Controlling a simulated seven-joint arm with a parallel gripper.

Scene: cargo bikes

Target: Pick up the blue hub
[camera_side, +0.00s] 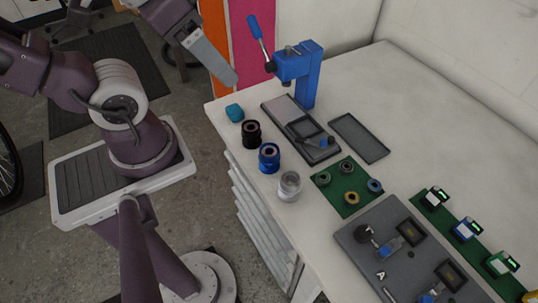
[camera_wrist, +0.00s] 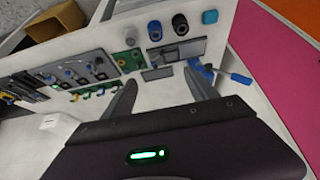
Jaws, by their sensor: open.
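The blue hub (camera_side: 269,158) stands upright on the white bench near its left edge, between a black hub (camera_side: 251,134) and a silver hub (camera_side: 289,185). In the wrist view the blue hub (camera_wrist: 155,31) is near the top, beyond my fingertips, with the black hub (camera_wrist: 181,26) to its right. My gripper (camera_wrist: 164,85) is open and empty, with a finger on each side of the wrist view. In the side view my gripper (camera_side: 232,80) is at the top, off the bench's left corner and apart from the blue hub. Only one finger shows clearly there.
A teal block (camera_side: 235,112) lies beyond the black hub. A blue press (camera_side: 308,78) with a raised lever stands behind the hubs. An empty grey tray (camera_side: 359,138), a green mat (camera_side: 331,198) with several rings and a grey tool board (camera_side: 355,233) lie to the right.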

